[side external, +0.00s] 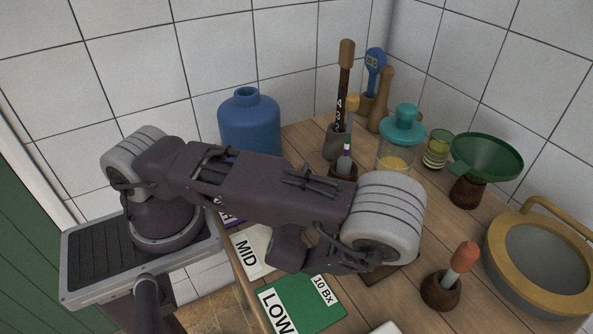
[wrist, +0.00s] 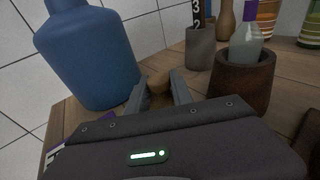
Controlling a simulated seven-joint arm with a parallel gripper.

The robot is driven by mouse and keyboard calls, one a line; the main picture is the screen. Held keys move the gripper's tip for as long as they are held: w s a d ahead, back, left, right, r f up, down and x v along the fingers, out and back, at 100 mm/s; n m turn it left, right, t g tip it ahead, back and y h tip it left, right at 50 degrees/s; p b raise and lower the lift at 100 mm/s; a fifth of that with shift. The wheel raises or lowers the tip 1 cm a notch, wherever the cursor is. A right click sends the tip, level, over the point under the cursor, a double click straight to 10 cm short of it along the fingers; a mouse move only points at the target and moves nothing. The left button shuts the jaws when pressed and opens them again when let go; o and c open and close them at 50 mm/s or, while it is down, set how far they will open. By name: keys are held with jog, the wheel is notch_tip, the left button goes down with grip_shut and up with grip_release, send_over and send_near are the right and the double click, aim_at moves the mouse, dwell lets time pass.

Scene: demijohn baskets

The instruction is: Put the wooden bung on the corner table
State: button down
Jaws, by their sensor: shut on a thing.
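The corner table (side external: 447,231) is a wooden plank top that fits into the tiled corner; its planks also show in the wrist view (wrist: 285,68). My gripper (wrist: 160,85) is shut on a small brown rounded thing, which looks like the wooden bung (wrist: 157,81), between its two grey fingers. The fingers and the bung are in front of the table top near the blue demijohn (wrist: 85,55). Whether the bung touches the table I cannot tell. In the side view my arm hides the gripper and the bung.
The blue demijohn also shows in the side view (side external: 249,124). A brown wooden holder with a bottle (wrist: 242,82) and a grey cup (wrist: 200,48) stand to the gripper's right.

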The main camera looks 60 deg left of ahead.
jog(key=c, duration=1.1)
grip_release()
jog(key=shift+f, duration=0.1)
